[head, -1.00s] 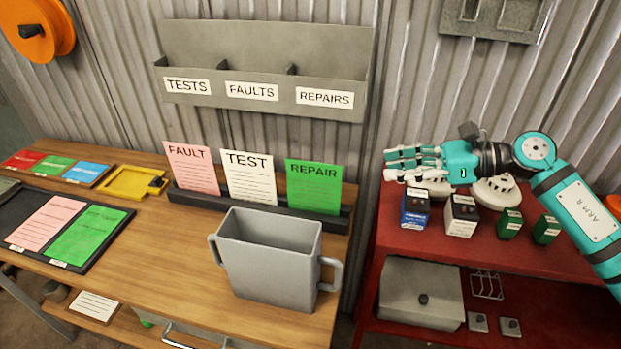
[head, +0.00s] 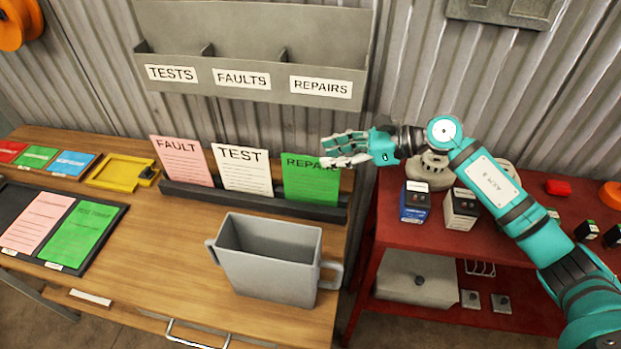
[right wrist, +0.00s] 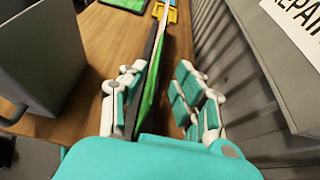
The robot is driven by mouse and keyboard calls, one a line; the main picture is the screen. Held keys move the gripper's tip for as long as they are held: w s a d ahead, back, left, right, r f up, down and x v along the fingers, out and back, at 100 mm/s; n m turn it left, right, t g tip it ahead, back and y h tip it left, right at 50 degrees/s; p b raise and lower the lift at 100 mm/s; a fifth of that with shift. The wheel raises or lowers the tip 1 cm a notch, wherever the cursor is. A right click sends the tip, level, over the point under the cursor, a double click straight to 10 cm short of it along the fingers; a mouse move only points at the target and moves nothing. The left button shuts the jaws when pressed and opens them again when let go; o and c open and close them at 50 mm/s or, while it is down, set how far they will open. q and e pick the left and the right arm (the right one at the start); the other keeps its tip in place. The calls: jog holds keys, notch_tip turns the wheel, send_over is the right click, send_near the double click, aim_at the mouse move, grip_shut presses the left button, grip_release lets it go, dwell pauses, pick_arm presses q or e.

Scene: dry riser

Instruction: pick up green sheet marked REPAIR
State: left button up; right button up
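The green REPAIR sheet (head: 308,182) stands upright in the dark rack (head: 255,203) on the wooden bench, at the right end of the row. My right gripper (head: 340,148) is at the sheet's upper right edge and covers the end of its title. In the right wrist view the sheet shows edge-on as a thin green strip (right wrist: 148,98) between the spread fingers of my right gripper (right wrist: 162,80). It is nearer the left fingers; a gap shows on the right. Whether the left fingers touch it I cannot tell. My left gripper is not in view.
A pink FAULT sheet (head: 182,162) and a white TEST sheet (head: 243,170) stand left of it. A grey two-handled bin (head: 272,275) stands in front. A wall holder (head: 250,85) with labelled pockets hangs above. A red shelf (head: 390,230) stands at the right.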

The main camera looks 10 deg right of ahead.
aim_at(311, 161)
jog(key=shift+p+x, duration=0.9)
jog(key=shift+x, duration=0.15)
jog(key=p+x, duration=0.1)
jog(key=x, duration=0.2)
jog(key=shift+s+a+f, duration=0.15)
jog(key=shift+f, duration=0.05)
jog(key=shift+a+f, duration=0.1)
jog(key=shift+f, duration=0.05)
grip_shut()
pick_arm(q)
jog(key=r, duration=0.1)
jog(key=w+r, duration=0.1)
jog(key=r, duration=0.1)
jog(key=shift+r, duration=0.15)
